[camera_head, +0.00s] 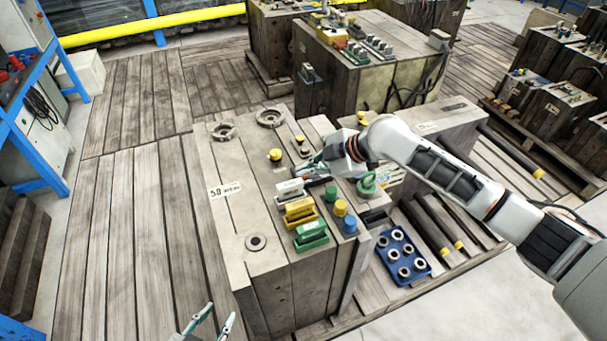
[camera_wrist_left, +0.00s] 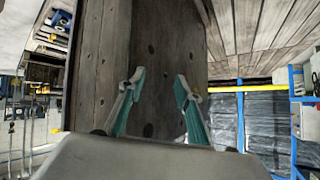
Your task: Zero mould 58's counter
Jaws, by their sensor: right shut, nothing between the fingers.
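Mould 58 (camera_head: 228,165) is a large grey block in the middle of the head view, with a white label reading 58 (camera_head: 224,190) on its top. I cannot tell for sure which fitting is the counter. A small dark fitting (camera_head: 301,143) and a yellow-topped one (camera_head: 275,155) stand on the top. My right gripper (camera_head: 313,163) is shut and empty, low over the top beside the dark fitting; contact cannot be told. My left gripper (camera_head: 212,322) is open and empty at the bottom edge, in front of the mould. In the left wrist view its fingers (camera_wrist_left: 160,82) are apart before a dark block face.
White, yellow and green connectors (camera_head: 310,234) and green, yellow and blue caps (camera_head: 349,225) stand on the mould's top. A blue tray of metal rings (camera_head: 384,242) lies to the right. Another mould (camera_head: 345,75) stands behind. Plank floor at left is clear.

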